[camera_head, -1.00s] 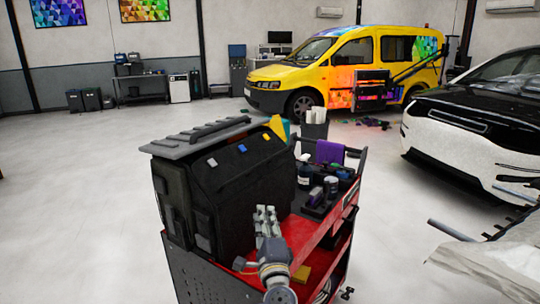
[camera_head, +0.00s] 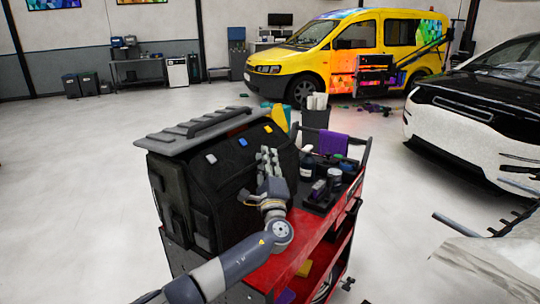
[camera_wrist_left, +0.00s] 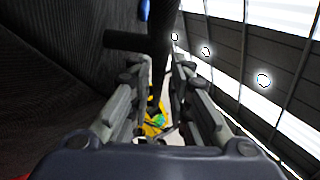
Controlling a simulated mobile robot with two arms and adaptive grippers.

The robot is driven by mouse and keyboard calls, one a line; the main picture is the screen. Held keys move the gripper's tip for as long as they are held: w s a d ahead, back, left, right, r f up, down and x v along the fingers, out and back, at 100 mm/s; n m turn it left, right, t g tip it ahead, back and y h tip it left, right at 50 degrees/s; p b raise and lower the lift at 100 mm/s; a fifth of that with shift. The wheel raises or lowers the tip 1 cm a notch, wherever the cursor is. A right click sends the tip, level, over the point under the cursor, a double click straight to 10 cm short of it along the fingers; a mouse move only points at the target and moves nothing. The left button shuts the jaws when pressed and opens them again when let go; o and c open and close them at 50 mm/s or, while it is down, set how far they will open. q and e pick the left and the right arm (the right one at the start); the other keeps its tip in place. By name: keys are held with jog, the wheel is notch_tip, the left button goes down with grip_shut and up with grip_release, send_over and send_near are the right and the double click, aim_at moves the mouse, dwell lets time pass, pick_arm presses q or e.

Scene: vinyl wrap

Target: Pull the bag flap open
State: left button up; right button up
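The black bag (camera_head: 231,172) stands on the red cart, with a grey ridged panel (camera_head: 190,132) across its top. My left gripper (camera_head: 268,158) is raised against the front of the bag, fingers pointing up, in the head view. In the left wrist view my left gripper (camera_wrist_left: 163,62) has its fingers apart. A dark bar-like piece (camera_wrist_left: 132,42) of the bag lies at the fingertips; I cannot tell whether they touch it. My right gripper is not in view.
The red cart (camera_head: 320,238) carries a black tray of bottles (camera_head: 320,195) to the right of the bag. A purple cloth (camera_head: 333,144) hangs at its far end. A yellow van (camera_head: 350,48) and a white-and-black car (camera_head: 480,110) stand behind. The floor at left is clear.

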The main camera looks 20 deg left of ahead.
pick_arm(q)
jog(key=shift+w+a+r, duration=0.15)
jog(key=shift+w, duration=0.1)
jog(key=shift+w+a, duration=0.1)
jog(key=shift+w, duration=0.15)
grip_shut()
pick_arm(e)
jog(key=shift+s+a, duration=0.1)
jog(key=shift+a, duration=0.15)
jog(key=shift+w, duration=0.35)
